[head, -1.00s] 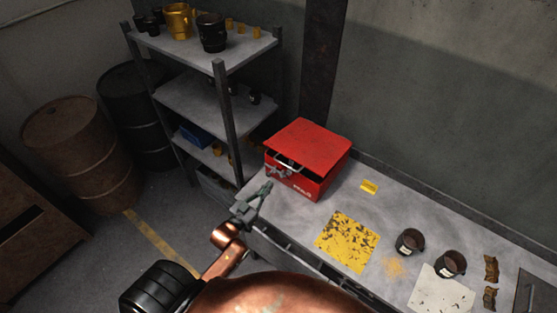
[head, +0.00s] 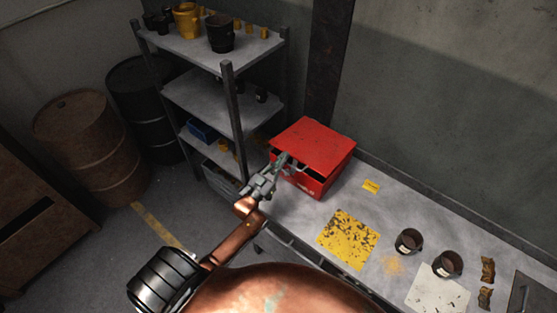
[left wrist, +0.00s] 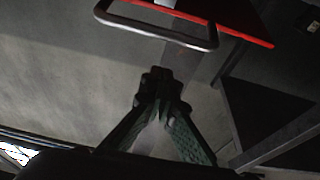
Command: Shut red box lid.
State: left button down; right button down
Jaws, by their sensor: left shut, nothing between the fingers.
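The red box (head: 328,187) stands on the grey workbench near its far left end. Its red lid (head: 315,142) lies over the top, with a dark gap under the front edge, so it looks slightly raised. My left gripper (head: 283,162) is at the box's front left, shut and empty, overlapping the front handle in the head view. In the left wrist view, the shut fingertips (left wrist: 160,82) point toward a metal handle (left wrist: 165,33), with a strip of red lid (left wrist: 243,37) beyond. I cannot tell whether the fingers touch the handle. My right gripper is out of view.
A metal shelf (head: 215,112) with cups stands behind left. On the bench (head: 305,217) lie a small yellow block (head: 371,186), a speckled yellow sheet (head: 348,239), two dark cups (head: 409,241) and a white sheet (head: 438,290).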

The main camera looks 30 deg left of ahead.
pick_arm(q)
notch_tip(320, 180, down, 2)
jog(key=shift+s+f, duration=0.15)
jog(key=shift+f, duration=0.05)
dwell(0.3)
